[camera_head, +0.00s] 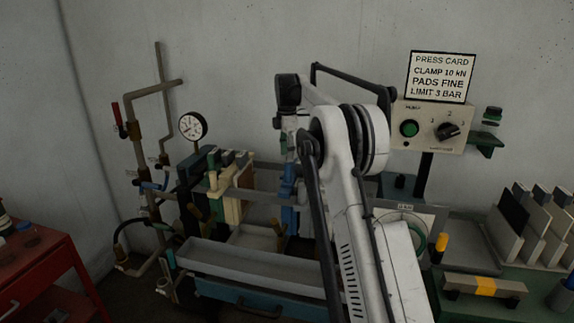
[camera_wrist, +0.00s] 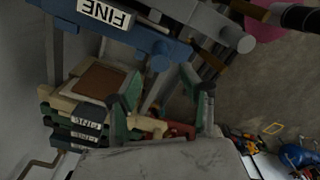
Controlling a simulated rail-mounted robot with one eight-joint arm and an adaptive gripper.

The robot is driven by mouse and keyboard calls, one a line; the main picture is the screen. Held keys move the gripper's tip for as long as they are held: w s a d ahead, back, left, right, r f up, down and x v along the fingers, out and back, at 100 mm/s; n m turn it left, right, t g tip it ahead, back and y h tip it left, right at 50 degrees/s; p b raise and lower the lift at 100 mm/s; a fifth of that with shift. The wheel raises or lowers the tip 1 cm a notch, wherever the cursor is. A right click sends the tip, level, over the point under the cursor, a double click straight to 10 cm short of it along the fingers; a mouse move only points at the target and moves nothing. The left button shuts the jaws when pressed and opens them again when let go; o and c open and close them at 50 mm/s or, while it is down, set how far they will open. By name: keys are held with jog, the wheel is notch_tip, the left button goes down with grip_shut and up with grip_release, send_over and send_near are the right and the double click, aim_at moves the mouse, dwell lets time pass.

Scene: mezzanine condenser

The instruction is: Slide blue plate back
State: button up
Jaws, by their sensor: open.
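The blue plate (camera_head: 288,197) stands in the press, right of the cream plates, partly covered by my arm in the head view. In the wrist view the blue plate (camera_wrist: 120,34) runs across the top, with a white label reading FINE. My gripper (camera_wrist: 163,103) is open, its two fingers apart below the blue plate in the picture. Nothing shows clearly held between them, and I cannot tell whether a finger touches the plate. In the head view my arm hides most of the gripper.
Cream and dark plates (camera_head: 232,200) stand left of the blue plate. A grey tray (camera_head: 250,268) lies in front of the press. A control box (camera_head: 428,126) with a green button and pipework with a gauge (camera_head: 192,126) flank it. A red cart (camera_head: 40,270) is far left.

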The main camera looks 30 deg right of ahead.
jog(key=shift+r, duration=2.95)
jog(key=shift+a, duration=0.1)
